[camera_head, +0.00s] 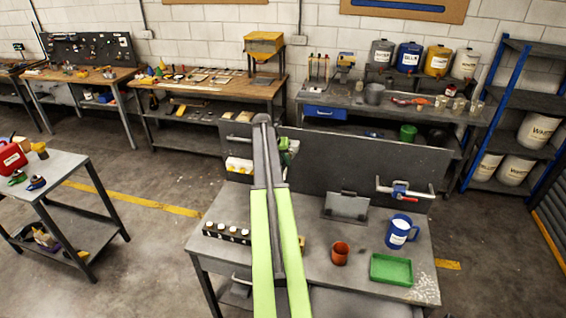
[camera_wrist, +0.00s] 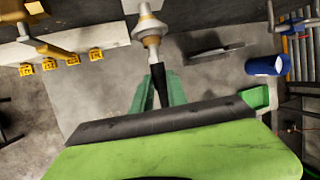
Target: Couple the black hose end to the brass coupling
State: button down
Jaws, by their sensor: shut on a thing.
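My gripper (camera_wrist: 157,88) shows at the middle of the wrist view, with its two green fingers on either side of the black hose end (camera_wrist: 159,82). The fingers are shut on it. The brass coupling (camera_wrist: 151,41) is straight ahead, below a pale rounded fitting. A short silvery piece lies between the brass and the black tip; I cannot tell which part it belongs to, or whether the two are joined. In the head view my gripper (camera_head: 288,150) is small beside the upright dark panel, and my arm hides the hose end and coupling.
A white block with several yellow fittings (camera_wrist: 50,65) is left of the coupling. The bench holds a grey stand (camera_head: 345,207), orange cup (camera_head: 340,253), blue mug (camera_head: 401,232) and green tray (camera_head: 391,270). A red-and-blue valve (camera_head: 400,190) sticks out from the panel (camera_head: 350,165).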

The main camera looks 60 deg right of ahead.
jog(key=shift+w+d, duration=0.25)
jog(key=shift+d, duration=0.55)
jog(key=c, duration=1.2)
grip_release()
jog(key=shift+c, duration=0.2)
jog(key=o, duration=0.3)
jog(key=shift+o, duration=0.2)
jog(key=shift+w, duration=0.1)
jog(key=shift+a, duration=0.1)
